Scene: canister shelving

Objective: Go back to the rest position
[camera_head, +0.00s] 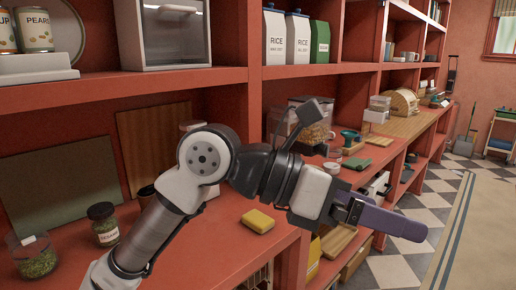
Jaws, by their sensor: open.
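My gripper (392,216) is at the end of my arm, right of centre, in front of the red shelving (300,74). It points to the right and reaches out over the aisle beside the lower shelf. Its long purplish part faces me, so the space between its fingers is hard to see. The jaws are open, and I see nothing held in them. My arm rises from the bottom left, bends at a white joint and crosses the shelf front. It hides part of the middle shelf.
On the middle shelf are a yellow sponge (258,221), a dark-lidded jar (103,224) and a clear container of green herbs (34,258). The checkered floor (452,183) and beige rug (484,235) at right are clear.

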